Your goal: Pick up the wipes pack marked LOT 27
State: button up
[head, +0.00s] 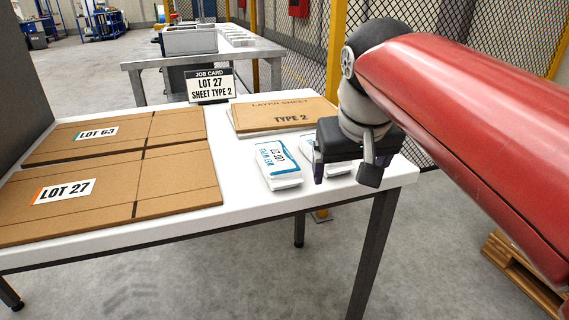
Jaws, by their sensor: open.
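Two white and blue wipes packs lie on the white table near its right end. The left wipes pack (277,165) is in full view, but its lot marking is too small and slanted to read surely. The right wipes pack (340,168) is partly hidden by my gripper, and its marking does not show. My gripper (344,177) is open, pointing down, with its fingers in front of and around the right pack in the picture. I cannot tell its height above that pack. Nothing is seen held in it.
Flat cardboard pieces marked LOT 63 (97,133) and LOT 27 (65,191) cover the table's left side. A layer sheet stack marked TYPE 2 (290,116) lies behind the packs. A job card (211,87) reads LOT 27, SHEET TYPE 2. A pallet (520,272) is on the floor at right.

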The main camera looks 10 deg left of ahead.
notch_tip(320, 180, up, 4)
jog(key=f+n+g+y+b, duration=0.1)
jog(key=n+y, duration=0.1)
send_over(276, 155)
jog(key=s, duration=0.2)
jog(key=shift+d+r, duration=0.25)
jog(key=shift+d, duration=0.2)
jog(key=shift+a+f, duration=0.15)
jog(key=shift+a, duration=0.05)
jog(key=shift+w+f+b, duration=0.15)
jog(key=shift+f+b, duration=0.2)
jog(key=x, duration=0.1)
jog(key=b+x, duration=0.1)
jog(key=x, duration=0.1)
jog(key=d+x, duration=0.1)
jog(key=x, duration=0.1)
jog(key=shift+f+b, duration=0.3)
jog(key=shift+f, duration=0.1)
jog(key=shift+a+f, duration=0.2)
jog(key=shift+f, duration=0.3)
jog(key=c, duration=1.1)
